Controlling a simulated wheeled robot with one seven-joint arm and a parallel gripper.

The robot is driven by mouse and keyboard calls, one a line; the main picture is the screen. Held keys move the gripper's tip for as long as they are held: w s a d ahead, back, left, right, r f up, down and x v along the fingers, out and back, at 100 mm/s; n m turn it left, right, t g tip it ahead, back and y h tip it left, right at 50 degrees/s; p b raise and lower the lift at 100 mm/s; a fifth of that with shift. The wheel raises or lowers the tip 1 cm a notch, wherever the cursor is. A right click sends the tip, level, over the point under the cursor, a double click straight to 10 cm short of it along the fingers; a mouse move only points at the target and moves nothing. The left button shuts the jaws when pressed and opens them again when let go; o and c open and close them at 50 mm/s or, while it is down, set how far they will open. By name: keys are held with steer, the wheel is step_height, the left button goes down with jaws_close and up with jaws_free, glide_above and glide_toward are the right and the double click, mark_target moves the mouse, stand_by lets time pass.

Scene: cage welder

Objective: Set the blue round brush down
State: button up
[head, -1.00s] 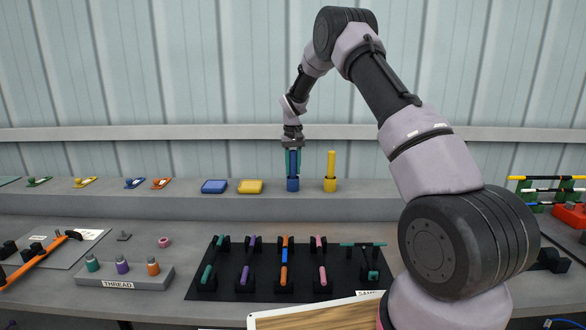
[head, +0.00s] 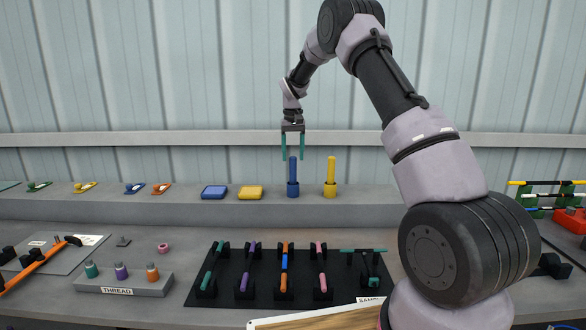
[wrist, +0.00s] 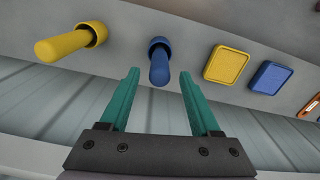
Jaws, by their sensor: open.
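The blue round brush (head: 293,177) stands upright on the raised back shelf, its wider blue base down and its thin handle up. In the wrist view the blue round brush (wrist: 159,62) shows beyond and between the fingers, apart from both. My gripper (head: 292,157) is open and empty above it, with its two green fingers pointing down around the level of the handle's top. My gripper also fills the lower middle of the wrist view (wrist: 158,75).
A yellow round brush (head: 330,178) stands close to the right of the blue one. Blue (head: 214,192) and yellow (head: 250,192) flat blocks lie to the left on the shelf (head: 400,195). A black mat (head: 230,290) with several coloured bars lies on the lower bench.

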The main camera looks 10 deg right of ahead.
step_height(320, 180, up, 5)
steer(key=shift+f, duration=0.2)
steer(key=s+d+r+m+t+y, duration=0.1)
steer(key=s+d+r+m+t, duration=0.2)
steer(key=s+r, duration=1.55)
steer(key=s+d+f+t, duration=0.1)
steer(key=s+t, duration=0.1)
steer(key=s, duration=1)
steer(key=s+d+f+t+y, duration=0.1)
steer(key=s+t, duration=0.1)
steer(key=s, duration=1)
steer(key=shift+s+d+f+m, duration=0.15)
steer(key=shift+s+d+m, duration=0.15)
steer(key=shift+d+m, duration=0.1)
